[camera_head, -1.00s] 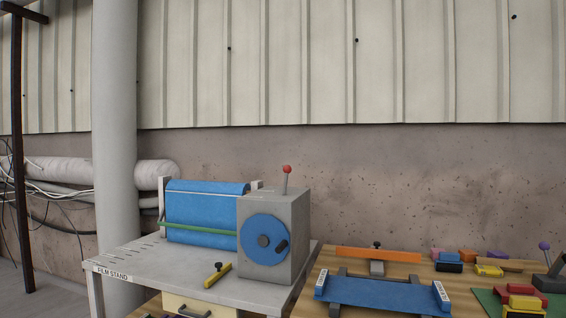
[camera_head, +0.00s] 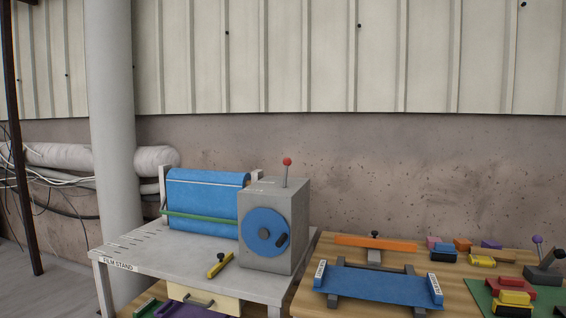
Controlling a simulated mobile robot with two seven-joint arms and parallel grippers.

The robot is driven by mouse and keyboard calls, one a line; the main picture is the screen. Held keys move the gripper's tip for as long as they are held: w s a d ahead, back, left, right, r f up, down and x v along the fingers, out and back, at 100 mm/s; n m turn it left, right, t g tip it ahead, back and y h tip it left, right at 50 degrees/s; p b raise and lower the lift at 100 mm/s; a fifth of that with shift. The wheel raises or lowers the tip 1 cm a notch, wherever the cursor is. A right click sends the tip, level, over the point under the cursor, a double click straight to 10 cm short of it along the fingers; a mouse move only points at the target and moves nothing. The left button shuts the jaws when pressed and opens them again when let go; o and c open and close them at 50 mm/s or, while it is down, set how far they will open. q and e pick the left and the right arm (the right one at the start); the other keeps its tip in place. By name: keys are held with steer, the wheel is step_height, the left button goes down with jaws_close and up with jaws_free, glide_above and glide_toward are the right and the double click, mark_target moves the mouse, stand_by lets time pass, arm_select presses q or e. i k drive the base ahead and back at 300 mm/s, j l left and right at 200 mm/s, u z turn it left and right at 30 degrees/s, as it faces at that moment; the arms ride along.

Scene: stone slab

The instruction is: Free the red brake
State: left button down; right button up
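The red brake is a red ball (camera_head: 287,161) on a thin grey lever that stands nearly upright on top of a grey box (camera_head: 293,217). The box sits on a light grey stand (camera_head: 130,252) labelled "FILM STAND". A blue disc (camera_head: 264,236) with a dark knob is on the box's front face. A blue roll (camera_head: 205,199) with a green bar (camera_head: 195,219) along its lower front is left of the box. Neither of my grippers is in view.
A yellow piece (camera_head: 216,269) with a black knob lies on the stand, above a drawer (camera_head: 200,297). A wooden table to the right holds a blue sheet on grey supports (camera_head: 380,287), an orange bar (camera_head: 375,243) and several coloured blocks. A pipe (camera_head: 112,150) rises behind the stand.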

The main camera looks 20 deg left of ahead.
mark_target(288, 162)
steer(key=i+j, duration=0.25)
steer(key=i+j+z, duration=0.1)
steer(key=i+j, duration=0.2)
steer(key=j, duration=0.15)
steer(key=i+j, duration=0.25)
steer(key=j, duration=0.15)
steer(key=i+j+z, duration=0.1)
steer(key=i+j, duration=0.35)
steer(key=j, duration=0.3)
steer(key=i+j+z, duration=0.1)
steer(key=i+j, duration=0.15)
steer(key=j, duration=0.15)
steer(key=i+j, duration=0.25)
steer(key=j, duration=0.2)
steer(key=l+z, duration=0.05)
